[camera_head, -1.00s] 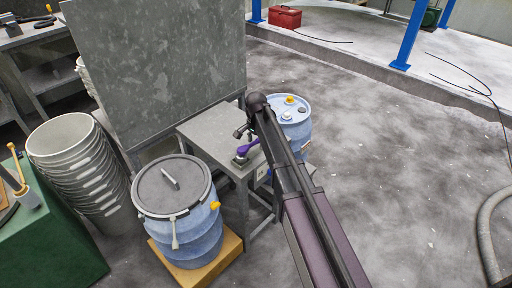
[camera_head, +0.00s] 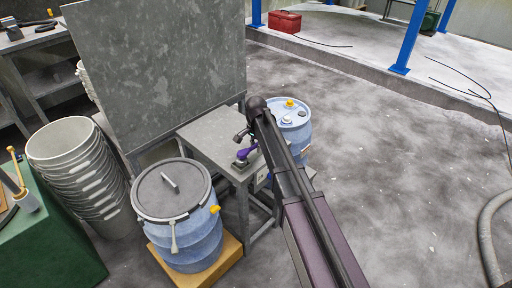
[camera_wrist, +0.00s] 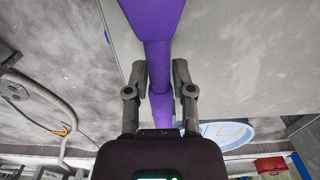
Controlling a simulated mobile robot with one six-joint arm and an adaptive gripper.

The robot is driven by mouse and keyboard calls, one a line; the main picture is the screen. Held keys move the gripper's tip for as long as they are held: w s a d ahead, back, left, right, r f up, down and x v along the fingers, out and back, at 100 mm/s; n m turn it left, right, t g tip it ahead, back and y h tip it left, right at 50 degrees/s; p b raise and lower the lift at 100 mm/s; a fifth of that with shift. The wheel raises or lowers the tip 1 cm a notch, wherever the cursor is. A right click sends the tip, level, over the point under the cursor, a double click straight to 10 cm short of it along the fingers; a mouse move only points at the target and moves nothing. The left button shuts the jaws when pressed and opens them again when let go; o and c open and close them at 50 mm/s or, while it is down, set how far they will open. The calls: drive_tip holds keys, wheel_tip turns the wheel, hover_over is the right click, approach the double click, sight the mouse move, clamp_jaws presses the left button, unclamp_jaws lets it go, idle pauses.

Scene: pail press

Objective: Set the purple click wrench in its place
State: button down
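The purple click wrench (camera_head: 246,153) is at the front corner of the small grey metal table (camera_head: 207,135), over a small dark block (camera_head: 240,164). I cannot tell whether it touches the block. In the wrist view the purple wrench (camera_wrist: 158,60) runs between the fingers of my gripper (camera_wrist: 158,78). The fingers lie close against both sides of its shaft, and the gripper appears shut on it. In the head view my arm hides most of the gripper and part of the wrench.
A blue drum with a grey lid (camera_head: 170,187) stands on a yellow base (camera_head: 225,262) in front of the table. Another blue drum (camera_head: 296,112) stands behind my arm. Stacked white pails (camera_head: 62,142) and a green bench (camera_head: 50,245) are at left. Open floor lies at right.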

sight(256, 144)
drive_tip(key=shift+r, duration=0.1)
idle(0.4)
wheel_tip(256, 144, up, 4)
drive_tip(key=p, duration=0.4)
drive_tip(key=shift+f, duration=0.25)
drive_tip(key=s+d, duration=0.2)
drive_tip(key=s, duration=0.5)
drive_tip(key=s+d+r+p, duration=0.1)
drive_tip(key=s+d, duration=0.1)
drive_tip(key=s, duration=0.6)
drive_tip(key=shift+d, duration=0.4)
drive_tip(key=shift+s+r, duration=0.1)
drive_tip(key=shift+d, duration=0.1)
